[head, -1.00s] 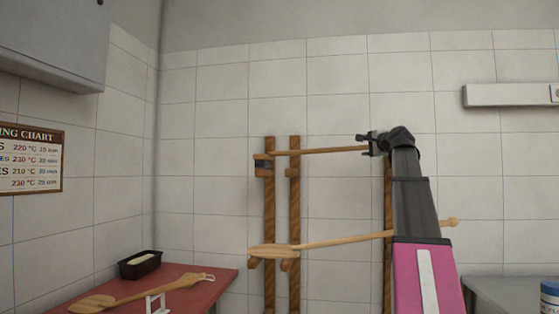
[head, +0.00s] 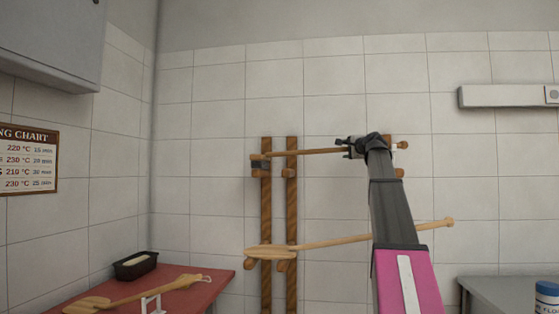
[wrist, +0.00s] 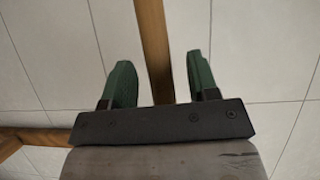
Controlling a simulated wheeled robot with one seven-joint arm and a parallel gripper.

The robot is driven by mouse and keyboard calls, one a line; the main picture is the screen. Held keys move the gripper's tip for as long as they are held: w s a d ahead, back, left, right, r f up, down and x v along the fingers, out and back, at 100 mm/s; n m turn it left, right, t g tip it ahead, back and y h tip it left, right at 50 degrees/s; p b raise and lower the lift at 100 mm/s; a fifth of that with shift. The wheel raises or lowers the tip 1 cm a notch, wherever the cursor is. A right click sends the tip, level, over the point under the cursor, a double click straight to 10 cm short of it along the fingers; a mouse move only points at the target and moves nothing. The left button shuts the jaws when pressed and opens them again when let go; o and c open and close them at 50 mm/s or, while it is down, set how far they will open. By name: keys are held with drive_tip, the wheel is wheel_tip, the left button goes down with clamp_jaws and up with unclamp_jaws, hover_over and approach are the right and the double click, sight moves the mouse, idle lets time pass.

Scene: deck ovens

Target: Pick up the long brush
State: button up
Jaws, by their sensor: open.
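The long brush (head: 318,152) lies nearly level across the upper pegs of the wall rack, its dark bristles (head: 258,165) at the left and its handle end (head: 403,145) showing right of my arm. My gripper (head: 346,147) is at the right half of the handle and hides part of it. In the wrist view my gripper (wrist: 161,70) is open, with a wooden bar (wrist: 154,45), apparently the brush handle, between its two green fingers. Gaps show on both sides of the bar. Whether a finger touches it lower down is hidden.
A wooden peel (head: 335,241) rests on the lower pegs, passing behind my arm. The rack uprights (head: 292,212) stand against the tiled wall. A red table (head: 205,283) at lower left holds another peel (head: 150,292) and a black tin (head: 136,264). A grey counter (head: 490,285) stands at right.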

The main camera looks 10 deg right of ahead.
clamp_jaws()
drive_tip(key=shift+r, duration=0.15)
